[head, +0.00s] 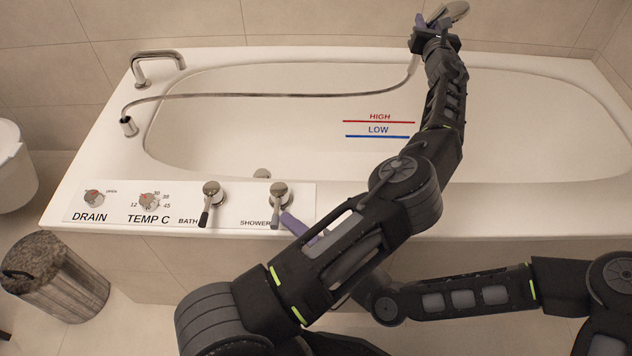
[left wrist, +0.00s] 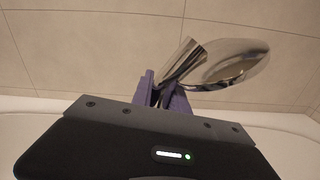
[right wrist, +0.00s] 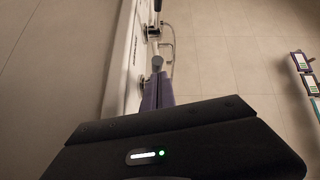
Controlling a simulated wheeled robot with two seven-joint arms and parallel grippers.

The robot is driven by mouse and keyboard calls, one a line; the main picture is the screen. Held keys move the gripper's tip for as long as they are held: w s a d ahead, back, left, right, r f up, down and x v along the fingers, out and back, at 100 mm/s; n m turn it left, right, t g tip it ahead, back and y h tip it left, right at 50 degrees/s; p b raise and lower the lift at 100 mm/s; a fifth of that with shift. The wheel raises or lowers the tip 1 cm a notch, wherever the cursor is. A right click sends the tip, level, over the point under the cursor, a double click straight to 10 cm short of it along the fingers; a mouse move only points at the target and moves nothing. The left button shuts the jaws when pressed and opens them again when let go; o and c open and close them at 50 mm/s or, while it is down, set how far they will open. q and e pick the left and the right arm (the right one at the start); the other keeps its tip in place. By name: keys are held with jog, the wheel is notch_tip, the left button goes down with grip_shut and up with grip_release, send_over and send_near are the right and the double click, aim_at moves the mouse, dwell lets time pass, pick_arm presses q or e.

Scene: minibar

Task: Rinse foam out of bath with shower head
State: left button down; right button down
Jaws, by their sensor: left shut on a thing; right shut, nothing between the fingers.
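My left gripper (head: 430,30) is shut on the chrome shower head (head: 452,12), above the bath's far right rim. In the left wrist view the shower head (left wrist: 232,62) is tilted, with its handle between purple fingers. Its hose (head: 270,95) crosses the bath to a socket at the left; no water spray shows. The white bath (head: 230,130) looks bare inside, and I see no foam; my left arm hides part of it. My right gripper (head: 292,224) is shut and empty beside the SHOWER lever (head: 277,205); I cannot tell whether they touch.
The front panel also has the BATH lever (head: 211,195), TEMP knob (head: 149,201) and DRAIN knob (head: 93,197). A chrome spout (head: 157,58) stands at the back left. A bin (head: 55,280) and a white bucket (head: 12,165) stand left of the bath.

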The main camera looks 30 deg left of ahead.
pick_arm(q)
jog(key=shift+a, duration=0.15)
pick_arm(e)
jog(key=shift+s+a+r+g, duration=0.1)
jog(key=shift+s+a+g, duration=0.05)
jog(key=shift+s, duration=0.25)
jog(key=shift+s+a+r+g, duration=0.1)
jog(key=shift+s+g, duration=0.05)
jog(key=shift+s, duration=0.25)
jog(key=shift+d, duration=0.15)
pick_arm(q)
jog(key=shift+s+a, duration=0.1)
jog(key=shift+a, duration=0.15)
pick_arm(e)
jog(key=d, duration=1.2)
jog(key=shift+s, duration=0.25)
